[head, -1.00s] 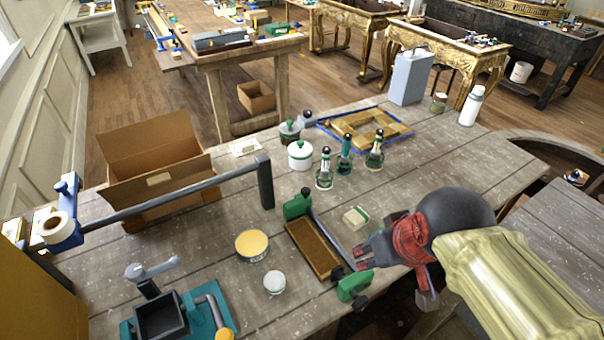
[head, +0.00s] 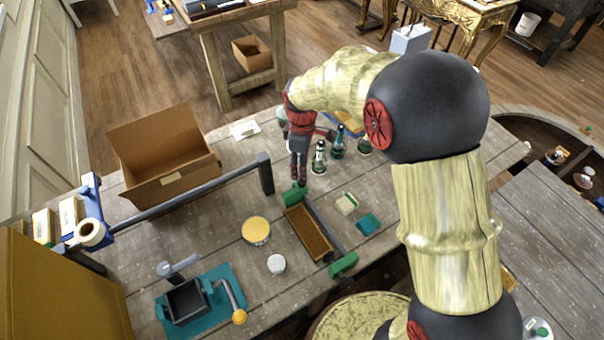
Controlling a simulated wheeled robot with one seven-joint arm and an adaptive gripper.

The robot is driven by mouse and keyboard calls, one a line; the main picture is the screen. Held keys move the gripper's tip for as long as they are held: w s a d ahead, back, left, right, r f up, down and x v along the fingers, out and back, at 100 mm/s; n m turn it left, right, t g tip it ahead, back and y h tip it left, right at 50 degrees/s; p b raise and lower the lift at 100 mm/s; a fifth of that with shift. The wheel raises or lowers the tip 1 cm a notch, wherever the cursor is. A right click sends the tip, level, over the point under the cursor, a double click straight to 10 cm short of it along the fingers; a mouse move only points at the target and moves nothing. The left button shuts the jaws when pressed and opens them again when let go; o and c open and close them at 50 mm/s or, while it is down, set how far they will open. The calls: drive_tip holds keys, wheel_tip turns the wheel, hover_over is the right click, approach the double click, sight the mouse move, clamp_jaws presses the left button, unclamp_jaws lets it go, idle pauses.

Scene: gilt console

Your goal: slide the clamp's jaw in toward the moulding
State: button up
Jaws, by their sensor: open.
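A clamp with a dark bar (head: 322,228) and two green ends lies on the grey plank bench. Its far green end (head: 294,194) is beside the far end of a brown-gold moulding (head: 308,233). Its near green end (head: 343,265) is by the moulding's near end. Any small gap between ends and moulding is too small to judge. My gripper (head: 299,181) points down at the far green end, with its dark fingers open. The fingertips are just above or beside that end; I cannot tell whether they touch it.
Green-labelled bottles (head: 319,158) stand close to the right of my gripper. A yellow-topped tin (head: 256,231) and a white jar (head: 276,264) are left of the moulding. A teal block (head: 368,222) lies to its right. A long dark bar (head: 200,190) crosses the bench before an open carton (head: 163,160).

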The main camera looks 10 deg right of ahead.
sight(295, 193)
wheel_tip(295, 193, down, 7)
drive_tip(key=shift+f, duration=0.1)
idle(0.3)
drive_tip(key=shift+c, duration=0.5)
clamp_jaws()
idle(0.4)
